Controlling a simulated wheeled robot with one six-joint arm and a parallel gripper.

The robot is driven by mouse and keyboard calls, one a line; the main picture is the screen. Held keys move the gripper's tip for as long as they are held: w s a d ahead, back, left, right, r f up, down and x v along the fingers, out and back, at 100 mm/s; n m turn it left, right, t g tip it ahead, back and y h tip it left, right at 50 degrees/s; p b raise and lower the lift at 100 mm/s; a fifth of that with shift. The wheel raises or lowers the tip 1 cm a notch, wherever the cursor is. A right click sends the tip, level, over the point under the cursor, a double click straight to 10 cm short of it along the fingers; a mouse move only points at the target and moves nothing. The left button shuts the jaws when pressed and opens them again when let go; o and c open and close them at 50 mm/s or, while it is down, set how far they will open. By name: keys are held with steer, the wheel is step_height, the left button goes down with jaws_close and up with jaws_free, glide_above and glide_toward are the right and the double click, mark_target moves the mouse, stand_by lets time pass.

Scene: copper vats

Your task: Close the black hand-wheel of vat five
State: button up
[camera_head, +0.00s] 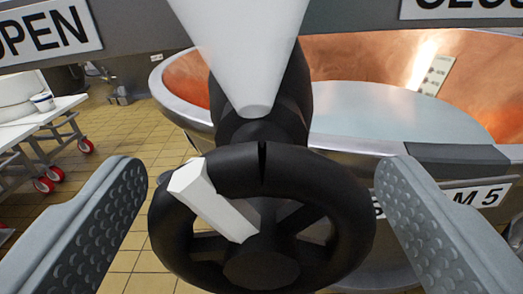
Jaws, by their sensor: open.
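The black hand-wheel (340,220) is close in front of me, in the lower middle of the view. It has a thick round rim, dark spokes and a dark hub. A white bar (212,202) runs from its upper left rim in towards the hub. A white tapered pointer (245,50) hangs down over the dark valve body behind the wheel. My gripper (258,195) is open, with one grey dimpled finger on each side of the wheel. Gaps show between both fingers and the rim. The wheel's bottom edge is cut off by the frame.
A grey bar carries a sign ending in "PEN" (45,32) at left and a partly cut sign (460,6) at right. Behind is a copper vat (340,50) with pale contents and a label ending in "M 5" (475,197). A white trolley (45,115) with red wheels stands left on yellow tiles.

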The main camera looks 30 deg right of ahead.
steer(key=shift+w+d, duration=0.1)
steer(key=shift+w, duration=0.05)
steer(key=c, duration=1)
steer(key=shift+o, duration=0.2)
